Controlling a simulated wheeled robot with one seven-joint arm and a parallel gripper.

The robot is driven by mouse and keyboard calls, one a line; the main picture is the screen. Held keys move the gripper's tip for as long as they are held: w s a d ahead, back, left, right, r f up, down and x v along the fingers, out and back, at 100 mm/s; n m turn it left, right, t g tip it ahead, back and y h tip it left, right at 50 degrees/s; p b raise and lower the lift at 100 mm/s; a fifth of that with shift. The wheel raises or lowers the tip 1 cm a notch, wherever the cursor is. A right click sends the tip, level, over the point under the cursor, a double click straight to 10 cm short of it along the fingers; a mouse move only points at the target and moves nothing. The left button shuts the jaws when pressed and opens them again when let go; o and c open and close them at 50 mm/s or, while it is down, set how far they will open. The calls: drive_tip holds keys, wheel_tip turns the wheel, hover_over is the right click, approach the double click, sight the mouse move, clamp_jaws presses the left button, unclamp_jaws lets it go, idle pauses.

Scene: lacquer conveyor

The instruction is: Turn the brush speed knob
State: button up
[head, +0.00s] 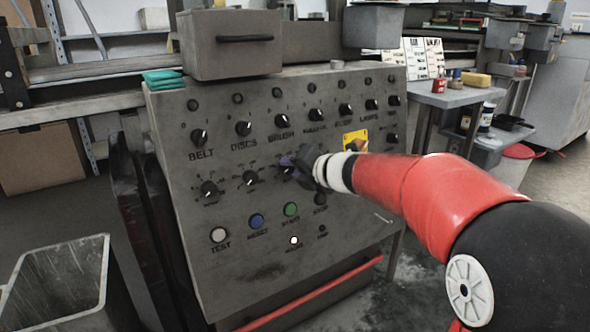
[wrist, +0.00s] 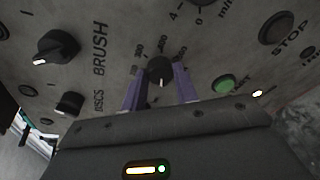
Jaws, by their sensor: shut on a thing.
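The brush speed knob (wrist: 160,70) is a small round black dial with a white pointer mark and a printed number scale around it. It sits on the grey control panel (head: 255,290), in the row under the BRUSH switch (head: 281,134). My gripper (wrist: 160,84) has its two purple fingers on either side of the knob and is shut on it. In the head view my gripper (head: 291,163) reaches the panel from the right and covers most of this knob.
Other dials stand to the left in the same row, including one under DISCS (head: 250,178). A green button (head: 291,209), a blue button (head: 257,221) and a white TEST button (head: 218,235) lie below. A grey box (head: 231,60) stands on top of the panel.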

drive_tip(key=shift+a+n, duration=0.1)
drive_tip(key=shift+n, duration=1.1)
drive_tip(key=shift+h, duration=0.3)
drive_tip(key=o, duration=1)
drive_tip(key=shift+c, duration=0.2)
drive_tip(key=shift+s, duration=0.1)
drive_tip(key=v, duration=0.7)
drive_tip(key=shift+s+d+p, duration=0.25)
drive_tip(key=shift+s+p, duration=0.05)
drive_tip(key=shift+p, duration=0.1)
drive_tip(key=shift+r, duration=0.1)
